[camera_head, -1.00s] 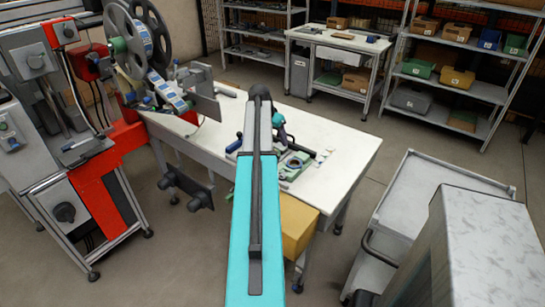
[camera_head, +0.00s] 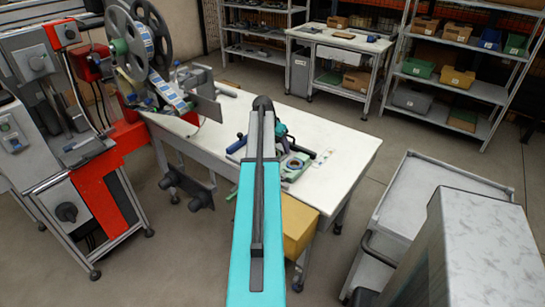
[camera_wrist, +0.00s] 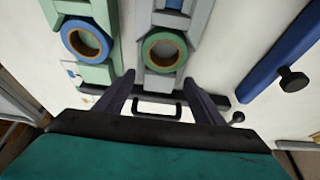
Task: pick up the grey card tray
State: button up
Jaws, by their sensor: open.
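A light grey tray-like piece (camera_wrist: 196,28) stands in the upper middle of the wrist view, with a green-ringed reel (camera_wrist: 164,52) on it. I take it for the grey card tray, but cannot be sure. A black loop handle (camera_wrist: 157,116) lies just below it. My gripper (camera_wrist: 160,78) is open, with one dark finger on each side of the handle. I see nothing held between the fingers, and contact cannot be told. In the head view my arm hides the gripper and much of the fixture on the white table (camera_head: 335,172).
A green piece with a blue-ringed reel (camera_wrist: 85,42) is at left. A blue bar with a black knob (camera_wrist: 285,60) is at right. In the head view, a reel machine (camera_head: 125,45) stands left of the table, a yellow box (camera_head: 298,225) below, and a grey cart (camera_head: 415,205) at right.

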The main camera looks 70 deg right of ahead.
jog(key=shift+x, duration=0.75)
jog(key=c, duration=1.3)
jog(key=shift+r, duration=0.1)
jog(key=shift+r+b, duration=0.55)
jog(key=shift+r, duration=1.2)
jog(key=s+a+b, duration=0.1)
jog(key=a, duration=0.4)
jog(key=s+a+r+b, duration=0.1)
jog(key=s+a, duration=0.1)
jog(key=a, duration=0.3)
jog(key=s+a, duration=0.2)
jog(key=a, duration=0.3)
jog(key=shift+r+b, duration=0.2)
jog(key=shift+b, duration=0.2)
